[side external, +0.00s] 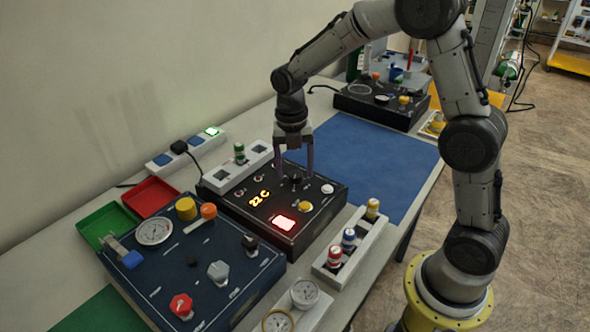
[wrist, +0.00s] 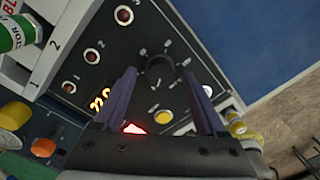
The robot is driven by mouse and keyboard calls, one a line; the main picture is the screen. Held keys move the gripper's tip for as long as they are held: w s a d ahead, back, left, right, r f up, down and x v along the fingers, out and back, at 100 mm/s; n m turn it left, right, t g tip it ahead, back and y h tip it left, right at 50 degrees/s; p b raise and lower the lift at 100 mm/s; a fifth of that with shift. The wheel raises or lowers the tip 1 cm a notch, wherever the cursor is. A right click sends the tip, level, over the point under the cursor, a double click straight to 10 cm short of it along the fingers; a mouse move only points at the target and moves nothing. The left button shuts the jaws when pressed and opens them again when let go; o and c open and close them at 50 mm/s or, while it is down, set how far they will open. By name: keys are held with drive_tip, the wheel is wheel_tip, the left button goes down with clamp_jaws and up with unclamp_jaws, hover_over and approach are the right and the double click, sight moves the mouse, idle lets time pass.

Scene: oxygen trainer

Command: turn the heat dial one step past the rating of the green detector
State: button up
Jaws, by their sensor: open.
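The black heat dial (side external: 296,180) is on the dark control box (side external: 232,206); it also shows in the wrist view (wrist: 160,66), ringed by small white marks too small to read. My gripper (side external: 296,176) is open, pointing down over the box, its fingers on either side of the dial. Whether they touch it I cannot tell. The amber display (side external: 259,198) appears to read 22 C; it is partly hidden in the wrist view. The green detector (side external: 239,152) stands in the white rack behind the box. In the wrist view it (wrist: 14,34) is cut off, and its rating cannot be read.
On the box are a lit red square (side external: 284,223), a yellow button (side external: 305,206) and a white button (side external: 327,188). A front rack (side external: 330,272) holds red, blue and yellow-capped detectors. A blue gauge panel (side external: 160,268) stands at left. The blue mat (side external: 370,160) is largely clear.

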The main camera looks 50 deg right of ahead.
drive_tip(key=shift+f, duration=0.35)
clamp_jaws()
idle(0.4)
